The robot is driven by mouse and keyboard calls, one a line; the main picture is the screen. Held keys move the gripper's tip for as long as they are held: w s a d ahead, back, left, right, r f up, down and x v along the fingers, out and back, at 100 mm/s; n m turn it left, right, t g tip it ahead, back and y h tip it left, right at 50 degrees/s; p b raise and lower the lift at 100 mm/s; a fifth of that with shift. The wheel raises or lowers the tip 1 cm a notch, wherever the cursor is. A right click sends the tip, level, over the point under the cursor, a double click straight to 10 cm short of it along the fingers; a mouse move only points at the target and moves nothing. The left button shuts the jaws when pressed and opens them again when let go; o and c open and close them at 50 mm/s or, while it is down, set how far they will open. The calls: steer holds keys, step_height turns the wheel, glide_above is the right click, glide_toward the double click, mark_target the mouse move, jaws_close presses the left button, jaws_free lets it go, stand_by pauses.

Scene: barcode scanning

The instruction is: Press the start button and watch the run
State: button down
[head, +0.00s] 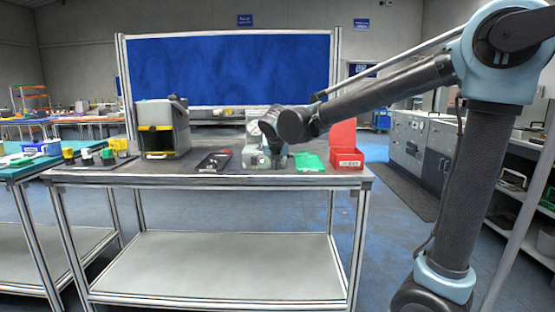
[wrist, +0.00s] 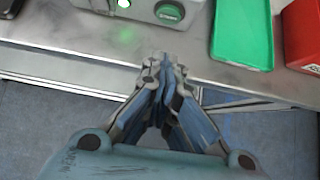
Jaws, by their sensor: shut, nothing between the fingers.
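A light grey device (head: 253,128) with a round gauge stands on the workbench (head: 215,179), partly hidden behind my arm in the head view. My gripper (wrist: 163,62) is shut and empty. Its fingertips lie below the button in the wrist view, apart from it, over the bench's front edge. In the head view my gripper (head: 277,160) is in front of the device.
A green tray (wrist: 243,35) and a red bin (head: 347,162) are right of the device. A black tray (head: 213,162) and a grey-yellow machine (head: 161,127) stand to the left. A blue panel (head: 230,70) rises behind the bench. The floor in front is clear.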

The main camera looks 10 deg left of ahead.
steer(key=w, duration=0.1)
steer(key=w+f, duration=0.1)
steer(key=w, duration=0.1)
steer(key=w+a+f, duration=0.1)
steer(key=w, duration=0.1)
steer(key=shift+a+f, duration=0.1)
steer(key=shift+f, duration=0.05)
steer(key=shift+w+a, duration=0.15)
steer(key=shift+w, duration=0.4)
steer(key=shift+w, duration=0.1)
